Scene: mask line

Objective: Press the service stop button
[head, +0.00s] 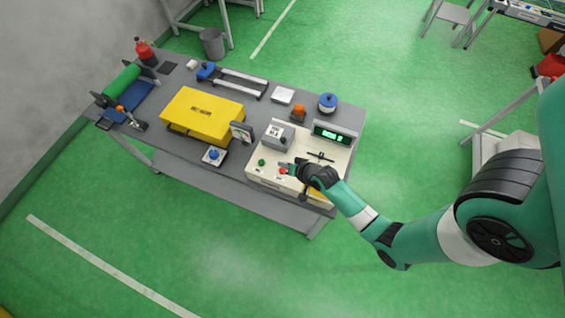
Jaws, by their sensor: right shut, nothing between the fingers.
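A cream control box (262,178) sits at the right front corner of the grey workbench. A red button (282,171) and a green button (262,162) stand on its front part, each with a label too small to read. A separate small box with a blue button (213,154) is left of it. My right gripper (289,167) is shut and empty, its tip right beside the red button; I cannot tell whether it touches. My left gripper is not in view.
A grey block with a white label (278,135) and a green-lit display (332,135) stand behind the buttons. A yellow case (203,114), an orange beacon (298,112) and a blue-topped container (327,103) are also on the bench (260,197). Green floor in front is clear.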

